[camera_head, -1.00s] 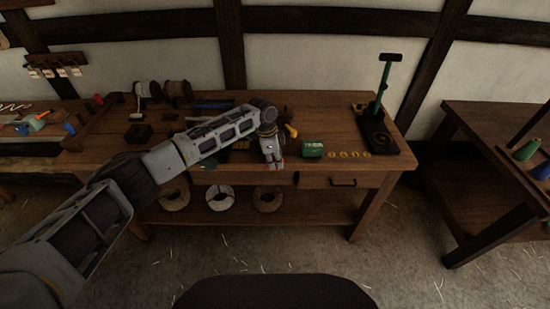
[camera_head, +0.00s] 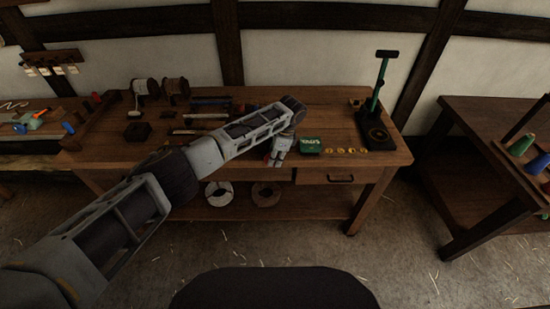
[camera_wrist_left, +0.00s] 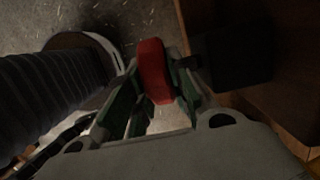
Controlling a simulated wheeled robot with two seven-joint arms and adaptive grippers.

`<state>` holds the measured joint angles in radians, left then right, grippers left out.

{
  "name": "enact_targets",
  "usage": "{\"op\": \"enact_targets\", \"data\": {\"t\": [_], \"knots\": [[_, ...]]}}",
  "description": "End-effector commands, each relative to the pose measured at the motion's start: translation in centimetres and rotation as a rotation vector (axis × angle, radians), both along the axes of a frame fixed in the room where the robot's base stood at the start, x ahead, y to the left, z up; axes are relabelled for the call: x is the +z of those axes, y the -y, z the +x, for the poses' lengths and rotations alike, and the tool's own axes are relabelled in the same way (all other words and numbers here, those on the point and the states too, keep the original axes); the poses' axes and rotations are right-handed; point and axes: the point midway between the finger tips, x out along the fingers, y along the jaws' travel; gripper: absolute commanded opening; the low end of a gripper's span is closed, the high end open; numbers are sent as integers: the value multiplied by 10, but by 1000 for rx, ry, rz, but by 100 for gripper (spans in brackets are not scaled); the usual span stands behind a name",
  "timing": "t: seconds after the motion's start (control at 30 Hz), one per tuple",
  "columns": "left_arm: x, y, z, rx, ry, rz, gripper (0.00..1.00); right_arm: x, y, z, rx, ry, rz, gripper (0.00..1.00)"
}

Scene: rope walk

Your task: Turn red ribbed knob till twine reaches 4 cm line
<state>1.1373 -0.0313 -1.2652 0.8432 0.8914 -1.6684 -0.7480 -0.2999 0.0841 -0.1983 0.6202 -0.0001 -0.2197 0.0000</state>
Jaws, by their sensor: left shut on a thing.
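The red knob (camera_wrist_left: 153,70) shows between the two fingers of my left gripper (camera_wrist_left: 155,88) in the left wrist view. The gripper is shut on it. A dark block (camera_wrist_left: 230,58) stands just right of the knob. In the head view my left gripper (camera_head: 273,159) is at the front edge of the workbench, left of a green box (camera_head: 310,146). My forearm covers part of the bench top there. I cannot make out the twine's end, the 4 cm line or the ribs. My right gripper is in neither view.
The wooden workbench (camera_head: 235,182) has spools (camera_head: 146,88), a dark block (camera_head: 137,132) and several brass rings (camera_head: 350,151) on top. A green-posted stand (camera_head: 380,90) is at its right end. Coils (camera_head: 265,195) lie on the lower shelf. Another table (camera_head: 478,190) stands to the right.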

Motion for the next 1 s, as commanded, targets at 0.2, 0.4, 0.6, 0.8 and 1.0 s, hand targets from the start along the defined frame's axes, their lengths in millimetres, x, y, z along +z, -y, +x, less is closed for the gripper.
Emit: {"op": "enact_targets", "data": {"t": [0.2,0.4,0.6,0.8,1.0], "knots": [[0,1,0,-1,1,6,0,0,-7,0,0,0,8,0],[0,1,0,-1,1,5,0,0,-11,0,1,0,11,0],[0,1,0,-1,0,5,30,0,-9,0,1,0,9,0],[0,1,0,-1,0,5,30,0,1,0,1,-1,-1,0],[6,2,0,-1,1,4,30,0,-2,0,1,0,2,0]]}}
